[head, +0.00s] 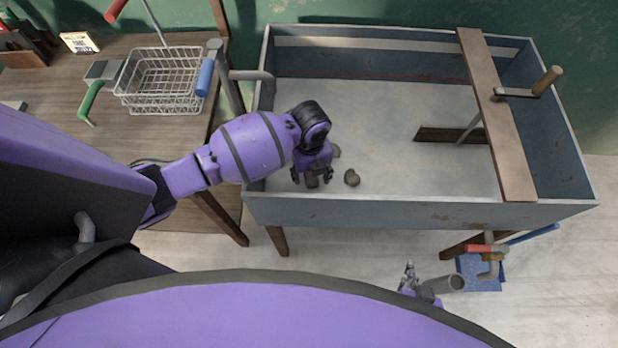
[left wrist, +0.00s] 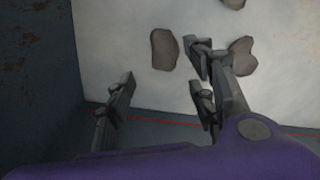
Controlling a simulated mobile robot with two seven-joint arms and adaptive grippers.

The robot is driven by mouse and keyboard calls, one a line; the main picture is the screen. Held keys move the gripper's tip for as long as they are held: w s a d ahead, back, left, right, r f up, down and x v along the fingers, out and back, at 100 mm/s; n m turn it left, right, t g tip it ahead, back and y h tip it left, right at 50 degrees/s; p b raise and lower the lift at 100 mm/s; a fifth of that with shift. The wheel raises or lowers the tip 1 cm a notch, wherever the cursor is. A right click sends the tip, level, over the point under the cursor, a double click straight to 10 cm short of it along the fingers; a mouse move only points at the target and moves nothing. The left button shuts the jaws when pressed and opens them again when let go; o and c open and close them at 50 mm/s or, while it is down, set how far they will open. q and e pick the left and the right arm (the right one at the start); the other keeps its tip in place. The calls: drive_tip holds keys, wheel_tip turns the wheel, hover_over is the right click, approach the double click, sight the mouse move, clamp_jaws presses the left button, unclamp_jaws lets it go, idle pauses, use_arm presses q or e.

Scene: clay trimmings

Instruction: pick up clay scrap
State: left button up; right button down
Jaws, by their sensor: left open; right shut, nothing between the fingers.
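Three brown-grey clay scraps lie on the pale floor of the blue-grey trough (head: 420,213), near its front left. One scrap (head: 312,181) is below and between the fingers of my left gripper (head: 312,176). A second scrap (head: 351,177) lies just right of it, and a third (head: 335,150) is partly hidden behind the gripper. In the left wrist view, my open, empty left gripper (left wrist: 165,80) has one scrap (left wrist: 164,49) ahead of its gap. Another scrap (left wrist: 242,56) is by the right finger. My right gripper (head: 409,268) is shut and empty, outside the trough's front.
A wooden board (head: 503,130) with a handled tool (head: 540,82) spans the trough's right part. A dark strip (head: 440,134) lies on its floor. A wire basket (head: 165,85) stands on the wooden table (head: 50,100) at left. A blue item (head: 482,271) is on the floor.

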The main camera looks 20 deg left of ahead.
sight(311, 177)
use_arm(q)
drive_tip(key=f, duration=0.2)
drive_tip(key=w+f, duration=0.1)
drive_tip(key=f, duration=0.2)
drive_tip(key=shift+w+a+f, duration=0.1)
drive_tip(key=shift+w+f, duration=0.15)
drive_tip(key=shift+f, duration=0.1)
drive_tip(key=c, duration=1.2)
